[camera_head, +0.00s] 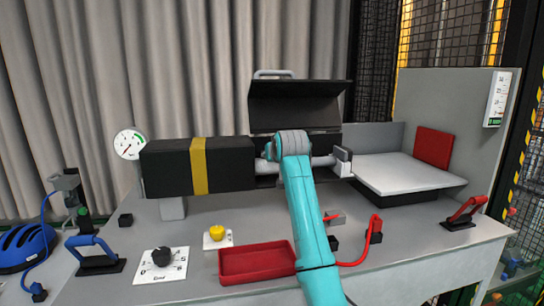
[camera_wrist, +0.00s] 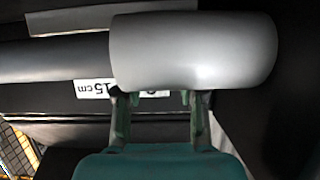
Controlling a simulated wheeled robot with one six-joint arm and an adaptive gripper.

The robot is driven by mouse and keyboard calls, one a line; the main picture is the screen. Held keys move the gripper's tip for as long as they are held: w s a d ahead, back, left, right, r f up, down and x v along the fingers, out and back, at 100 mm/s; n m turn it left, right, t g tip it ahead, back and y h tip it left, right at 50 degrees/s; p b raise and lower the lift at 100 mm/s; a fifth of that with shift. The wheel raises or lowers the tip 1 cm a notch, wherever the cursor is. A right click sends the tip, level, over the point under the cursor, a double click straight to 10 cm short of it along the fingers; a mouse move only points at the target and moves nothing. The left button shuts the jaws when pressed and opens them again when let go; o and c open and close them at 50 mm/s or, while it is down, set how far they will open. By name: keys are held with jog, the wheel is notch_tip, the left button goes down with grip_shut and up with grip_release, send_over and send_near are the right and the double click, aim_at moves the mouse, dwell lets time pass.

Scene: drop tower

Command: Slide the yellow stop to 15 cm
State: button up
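No yellow stop can be made out in either view. In the wrist view a "15cm" label (camera_wrist: 94,89) lies on a dark surface, just left of my gripper's left finger, with a second label partly covered. My gripper (camera_wrist: 160,97) has its two fingers apart, with nothing visibly held between them. Its fingertips meet the lower edge of a thick grey cylinder (camera_wrist: 195,50) in the picture; I cannot tell whether they touch it. A thinner dark bar (camera_wrist: 50,60) runs left from the cylinder. In the head view my arm hides the gripper and part of the opened housing.
A black lid (camera_head: 295,100) stands open above the housing. A black block with a yellow band (camera_head: 200,165) is at left. In front are a yellow button (camera_head: 217,232), a black knob (camera_head: 162,256) and a red tray (camera_head: 235,265). A white platform (camera_head: 405,175) is at right.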

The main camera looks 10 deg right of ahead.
grip_shut()
jog(key=shift+d, duration=0.1)
jog(key=d, duration=0.6)
jog(key=shift+d, duration=0.1)
grip_release()
jog(key=shift+d, duration=0.15)
jog(key=shift+s, duration=0.1)
